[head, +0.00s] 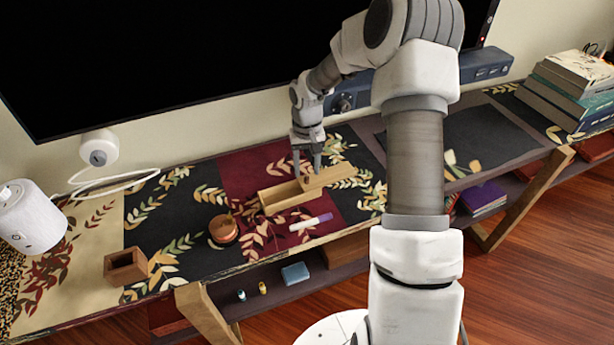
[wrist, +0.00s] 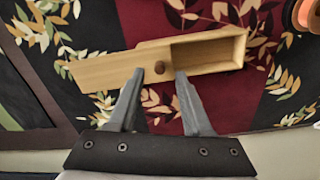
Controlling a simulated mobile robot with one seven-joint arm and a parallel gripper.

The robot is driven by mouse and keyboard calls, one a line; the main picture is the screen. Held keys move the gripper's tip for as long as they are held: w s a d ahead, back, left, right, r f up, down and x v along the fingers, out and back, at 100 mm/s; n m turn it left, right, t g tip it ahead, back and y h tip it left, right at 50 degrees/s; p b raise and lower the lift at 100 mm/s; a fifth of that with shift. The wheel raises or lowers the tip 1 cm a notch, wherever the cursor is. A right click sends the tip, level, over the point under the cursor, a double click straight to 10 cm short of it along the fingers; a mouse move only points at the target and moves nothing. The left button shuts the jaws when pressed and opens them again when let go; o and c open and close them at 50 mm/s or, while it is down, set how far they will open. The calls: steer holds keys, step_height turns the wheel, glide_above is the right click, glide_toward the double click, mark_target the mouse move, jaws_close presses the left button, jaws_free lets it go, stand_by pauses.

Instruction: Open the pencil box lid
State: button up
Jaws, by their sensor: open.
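The pencil box (head: 283,197) is a long wooden box on the patterned table runner. Its flat wooden lid (head: 333,175) is slid partway off to the right, and the left part of the box lies uncovered. In the wrist view the box's hollow (wrist: 208,54) shows on the right and the lid (wrist: 105,70) reaches out to the left. A small brown knob (wrist: 159,67) stands on the lid. My gripper (head: 307,172) is open above the lid. In the wrist view its two fingers (wrist: 159,75) are on either side of the knob, with gaps between.
A purple-and-white marker (head: 311,222) lies in front of the box. A round copper-coloured container (head: 223,230) and a small square wooden holder (head: 126,266) stand to the left. A black screen (head: 180,60) hangs behind. Books (head: 570,85) are stacked at far right.

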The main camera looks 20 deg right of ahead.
steer(key=shift+f, duration=1.4)
jaws_close()
stand_by(0.4)
